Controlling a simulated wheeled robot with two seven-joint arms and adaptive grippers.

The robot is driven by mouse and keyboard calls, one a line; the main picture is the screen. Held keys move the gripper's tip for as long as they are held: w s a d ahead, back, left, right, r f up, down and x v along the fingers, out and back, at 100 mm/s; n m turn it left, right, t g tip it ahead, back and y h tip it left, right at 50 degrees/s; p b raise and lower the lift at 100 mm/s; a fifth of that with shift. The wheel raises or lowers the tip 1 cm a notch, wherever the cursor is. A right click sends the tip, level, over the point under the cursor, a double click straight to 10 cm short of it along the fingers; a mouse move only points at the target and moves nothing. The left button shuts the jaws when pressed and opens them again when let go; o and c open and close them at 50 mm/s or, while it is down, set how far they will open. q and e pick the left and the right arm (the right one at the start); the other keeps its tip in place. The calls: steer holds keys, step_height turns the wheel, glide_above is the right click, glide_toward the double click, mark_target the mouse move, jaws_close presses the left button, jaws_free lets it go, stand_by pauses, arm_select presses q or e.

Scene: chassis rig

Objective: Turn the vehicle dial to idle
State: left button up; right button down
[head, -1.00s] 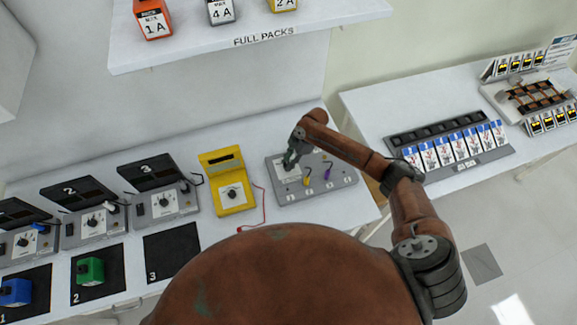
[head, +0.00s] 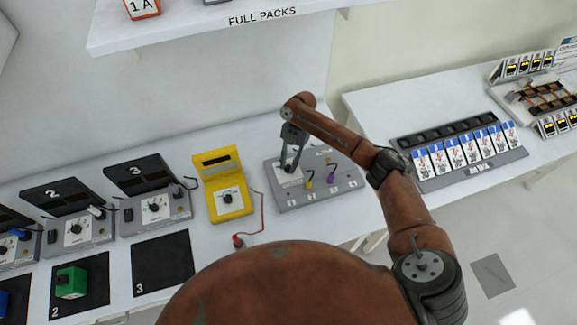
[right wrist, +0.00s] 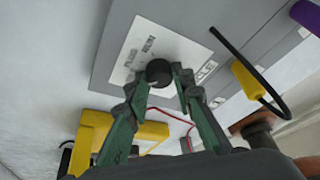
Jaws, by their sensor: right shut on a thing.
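The vehicle dial is a black round knob (right wrist: 158,71) on a white label plate (right wrist: 140,48), part of a grey panel (head: 322,197). My right gripper (head: 288,168) reaches down onto the panel's left part in the head view. In the right wrist view its fingertips (right wrist: 160,82) are on either side of the knob, shut on it. The printing on the label is too small to read, so the dial's setting cannot be told. In the head view the gripper hides most of the knob. My left gripper is not in view.
The panel also carries a yellow plug (head: 309,181) and a purple plug (head: 330,174) with dark leads. A yellow meter (head: 231,204) with a red lead stands to its left. A shelf (head: 200,32) hangs above. A rack of packs (head: 460,152) is on the right.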

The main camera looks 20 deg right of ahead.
steer(key=shift+a, duration=0.1)
stand_by(0.5)
steer(key=c, duration=1.7)
jaws_free()
steer(key=shift+o, duration=0.2)
steer(key=shift+r, duration=0.1)
steer(key=v, duration=1.1)
steer(key=shift+w+r, duration=0.2)
steer(key=shift+r, duration=0.1)
